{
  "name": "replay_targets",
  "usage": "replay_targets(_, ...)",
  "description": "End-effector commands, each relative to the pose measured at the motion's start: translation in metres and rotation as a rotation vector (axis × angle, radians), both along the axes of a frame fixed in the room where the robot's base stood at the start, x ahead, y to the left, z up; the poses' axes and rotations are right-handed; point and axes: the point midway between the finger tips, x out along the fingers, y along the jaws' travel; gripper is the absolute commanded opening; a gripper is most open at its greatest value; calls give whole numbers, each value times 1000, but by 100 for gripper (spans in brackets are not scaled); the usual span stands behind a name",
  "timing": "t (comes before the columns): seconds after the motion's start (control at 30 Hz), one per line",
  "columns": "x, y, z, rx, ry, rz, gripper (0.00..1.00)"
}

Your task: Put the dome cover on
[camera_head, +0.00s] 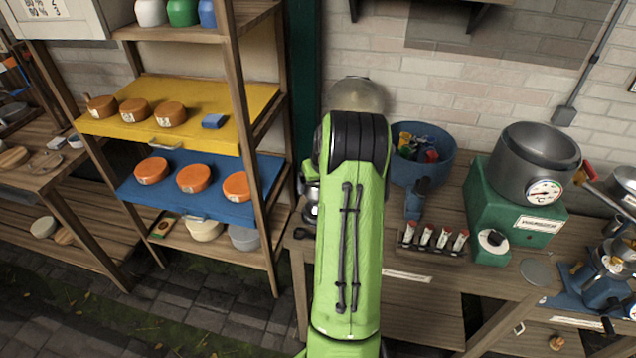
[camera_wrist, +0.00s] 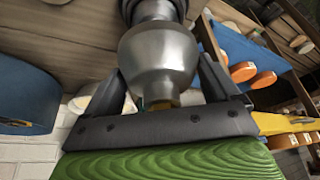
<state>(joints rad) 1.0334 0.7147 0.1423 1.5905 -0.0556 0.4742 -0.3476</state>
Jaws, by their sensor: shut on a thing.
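In the wrist view my gripper (camera_wrist: 165,85) is shut on a smooth grey metal dome-shaped piece, which looks like the dome cover (camera_wrist: 158,60). Its narrow end lies between the dark fingers and its wide round part beyond them. A darker, ringed metal cylinder (camera_wrist: 152,10) lies in line with its far side; I cannot tell whether the two touch. In the head view my green arm hides the gripper and the held piece. Small metal parts (camera_head: 311,190) show at the arm's left edge, above the bench (camera_head: 420,300).
A shelf rack with a yellow board (camera_head: 215,100) and a blue board (camera_head: 240,205) stands left. A blue tub (camera_head: 435,165), vial rack (camera_head: 432,248) and steel pot (camera_head: 535,165) on a green base stand right. A pale round shape (camera_head: 357,95) shows behind my arm.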

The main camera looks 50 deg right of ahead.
Motion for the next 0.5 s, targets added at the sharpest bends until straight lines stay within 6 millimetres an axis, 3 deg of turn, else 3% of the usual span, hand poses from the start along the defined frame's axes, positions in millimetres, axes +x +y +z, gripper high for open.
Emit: replay_targets(0.5, 0, 0, -4, -1, -1, 0, 49)
